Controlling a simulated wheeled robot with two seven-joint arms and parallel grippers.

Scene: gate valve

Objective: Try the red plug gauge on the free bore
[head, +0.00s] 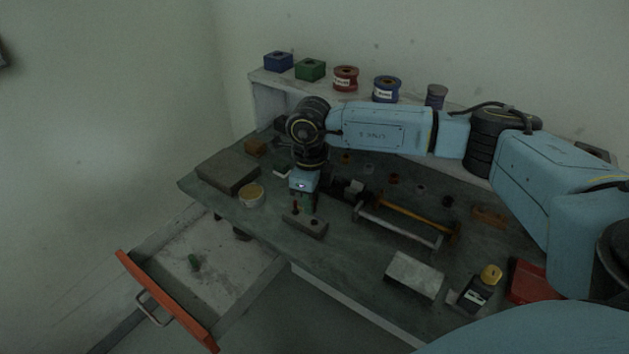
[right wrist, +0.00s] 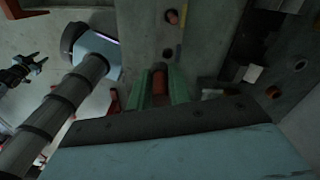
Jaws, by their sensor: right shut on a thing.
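My right gripper (head: 303,205) points down over a grey block with bores (head: 311,228) on the bench. In the right wrist view its green fingers (right wrist: 162,90) are shut on the red plug gauge (right wrist: 160,80), a small reddish cylinder with a dark end. The block (right wrist: 150,25) shows there beyond the fingertips. One of its bores (right wrist: 168,53) is dark and empty; a reddish plug (right wrist: 172,16) sits at another. The held gauge appears apart from the empty bore.
An open drawer (head: 165,265) with an orange front juts out at left, a small green piece inside. A pale box (head: 413,275), a yellow-capped bottle (head: 480,288) and a red tray (head: 528,282) lie farther right.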

